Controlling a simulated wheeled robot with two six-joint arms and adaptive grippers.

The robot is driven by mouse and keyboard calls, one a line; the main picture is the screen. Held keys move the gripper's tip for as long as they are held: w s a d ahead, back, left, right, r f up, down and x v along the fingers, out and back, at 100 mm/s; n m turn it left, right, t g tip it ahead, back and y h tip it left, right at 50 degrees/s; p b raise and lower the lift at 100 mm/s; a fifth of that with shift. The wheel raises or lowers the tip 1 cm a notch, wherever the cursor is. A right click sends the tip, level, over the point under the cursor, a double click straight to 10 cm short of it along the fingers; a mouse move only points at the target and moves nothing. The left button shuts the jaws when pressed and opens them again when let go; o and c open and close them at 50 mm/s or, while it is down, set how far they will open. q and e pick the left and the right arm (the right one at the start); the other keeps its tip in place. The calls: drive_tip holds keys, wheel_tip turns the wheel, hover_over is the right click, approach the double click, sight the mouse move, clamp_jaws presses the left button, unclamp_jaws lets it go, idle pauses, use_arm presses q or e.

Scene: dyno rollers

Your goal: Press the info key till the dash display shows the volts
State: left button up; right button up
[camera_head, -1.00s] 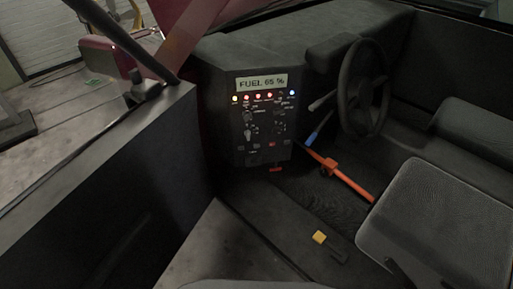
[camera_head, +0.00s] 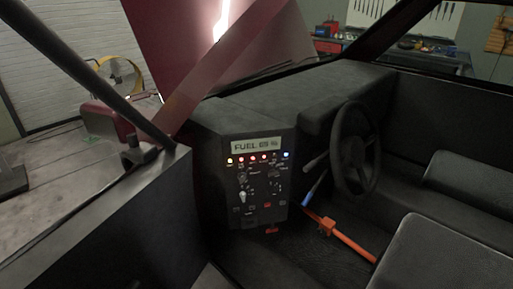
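The dash display (camera_head: 257,146) is a pale strip at the top of the dark control panel (camera_head: 232,212). It reads FUEL, and the figures after it are blurred; they look like a percentage. A row of small lamps, yellow, red and blue, is lit just under the display. Knobs, switches and small keys sit below the lamps. Their labels are too small to read, so I cannot tell which is the info key. Neither of my grippers shows in the view.
The steering wheel (camera_head: 356,150) stands right of the panel, with an orange bar (camera_head: 350,244) on the floor below. Seats (camera_head: 455,255) fill the lower right. A dark door panel (camera_head: 100,225) is at the left. A workbench (camera_head: 400,50) stands beyond the cab.

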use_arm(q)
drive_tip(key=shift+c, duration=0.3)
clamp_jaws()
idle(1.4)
